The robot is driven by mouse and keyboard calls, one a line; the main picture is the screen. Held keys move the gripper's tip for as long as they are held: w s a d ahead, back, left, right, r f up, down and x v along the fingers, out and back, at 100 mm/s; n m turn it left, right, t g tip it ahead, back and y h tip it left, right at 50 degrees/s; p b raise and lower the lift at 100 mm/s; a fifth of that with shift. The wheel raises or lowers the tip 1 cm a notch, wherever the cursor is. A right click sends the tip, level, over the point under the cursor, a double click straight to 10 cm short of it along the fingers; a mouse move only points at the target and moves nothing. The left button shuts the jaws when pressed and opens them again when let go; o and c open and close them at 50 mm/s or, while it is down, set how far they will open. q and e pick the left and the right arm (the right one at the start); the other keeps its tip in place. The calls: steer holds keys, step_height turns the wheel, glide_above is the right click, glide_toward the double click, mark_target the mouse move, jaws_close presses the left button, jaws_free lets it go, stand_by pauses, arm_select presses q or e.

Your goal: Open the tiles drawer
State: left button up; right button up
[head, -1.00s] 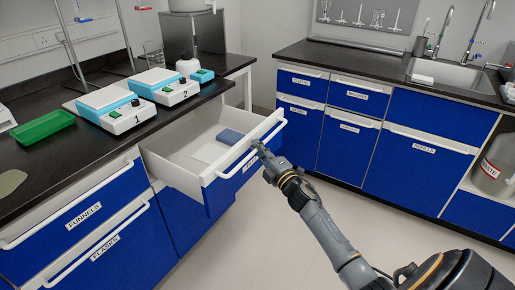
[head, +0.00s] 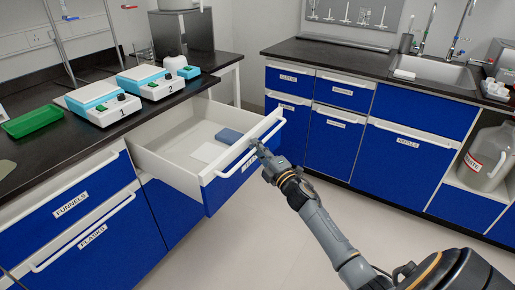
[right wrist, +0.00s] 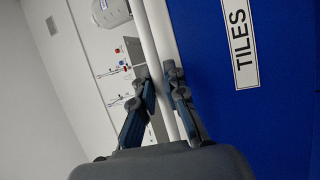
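The tiles drawer (head: 172,168) stands pulled out from the left counter in the head view. My left gripper is not in view.
Blue drawers labelled funnels (head: 72,204) and flasks (head: 95,240) are at the left. Two hotplates (head: 105,100) and a green tray (head: 32,121) stand on the black counter. Sink cabinets (head: 405,150) line the right. The pale floor (head: 340,205) between is clear.

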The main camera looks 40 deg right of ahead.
steer(key=o, duration=0.3)
steer(key=shift+o, duration=0.2)
steer(key=s+f, duration=0.2)
steer(key=s, duration=0.9)
steer(key=shift+s+f, duration=0.15)
steer(key=shift+s, duration=0.25)
